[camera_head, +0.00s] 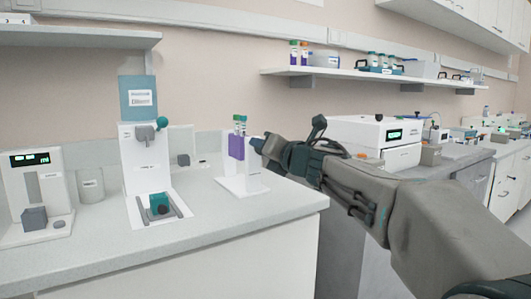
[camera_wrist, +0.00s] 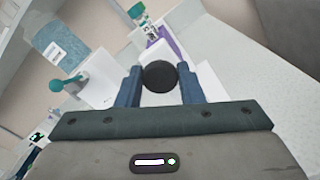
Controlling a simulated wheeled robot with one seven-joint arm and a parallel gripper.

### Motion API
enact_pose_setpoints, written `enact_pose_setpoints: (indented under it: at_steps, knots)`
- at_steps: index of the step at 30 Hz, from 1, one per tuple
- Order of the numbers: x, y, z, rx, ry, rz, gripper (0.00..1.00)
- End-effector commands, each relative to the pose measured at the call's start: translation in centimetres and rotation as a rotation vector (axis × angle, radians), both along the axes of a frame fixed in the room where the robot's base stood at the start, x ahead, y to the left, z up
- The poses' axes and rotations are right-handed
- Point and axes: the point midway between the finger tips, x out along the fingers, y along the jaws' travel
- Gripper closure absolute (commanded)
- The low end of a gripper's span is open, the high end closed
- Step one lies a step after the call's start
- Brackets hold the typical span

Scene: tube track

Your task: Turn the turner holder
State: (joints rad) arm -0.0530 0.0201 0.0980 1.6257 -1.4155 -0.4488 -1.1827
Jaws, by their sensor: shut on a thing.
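The turner is a white stand (camera_head: 240,185) near the front right of the counter. The purple holder also shows in the wrist view (camera_wrist: 166,42), partly hidden behind the white stand. My gripper (camera_head: 260,144) is at the right side of the stand, level with the holder. In the wrist view, its two blue fingers (camera_wrist: 160,84) are on either side of a round black knob (camera_wrist: 158,76), shut on it. The head view hides the knob behind my gripper.
Left of the turner stands a white device with a teal ball lever (camera_head: 162,122) and a teal block (camera_head: 159,203). A display unit (camera_head: 33,190) and a pale cup (camera_head: 90,185) are further left. A shelf (camera_head: 330,73) hangs above. Bare counter lies in front.

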Motion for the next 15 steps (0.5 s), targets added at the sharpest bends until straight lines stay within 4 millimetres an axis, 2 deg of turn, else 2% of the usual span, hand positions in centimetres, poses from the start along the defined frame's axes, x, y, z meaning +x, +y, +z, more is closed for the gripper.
enact_pose_setpoints:
  at_steps: [15]
  knots:
    - [0.02, 0.05, -0.12, -0.044, -0.028, 0.001, 0.89]
